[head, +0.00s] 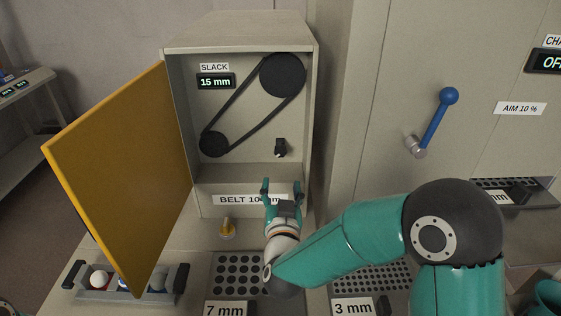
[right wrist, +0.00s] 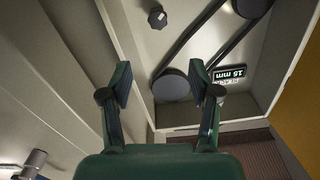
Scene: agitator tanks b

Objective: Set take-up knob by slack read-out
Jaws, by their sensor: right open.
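The slack read-out (head: 215,82) shows 15 mm inside the open cabinet (head: 240,45); it also shows upside down in the right wrist view (right wrist: 229,73). A black belt runs around a large upper pulley (head: 283,75) and a small lower pulley (head: 214,144). The small black take-up knob (head: 281,147) sits on the back panel, right of the lower pulley, and shows at the top of the right wrist view (right wrist: 157,17). My right gripper (head: 282,188) is open and empty, in front of the cabinet and below the knob, apart from it. My left gripper is not in view.
The yellow door (head: 125,180) stands open at the left. A BELT label (head: 250,199) is partly hidden by my gripper. A yellow-based knob (head: 228,228), perforated trays (head: 238,272) and a bin with balls (head: 125,285) lie below. A blue lever (head: 435,120) is at the right.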

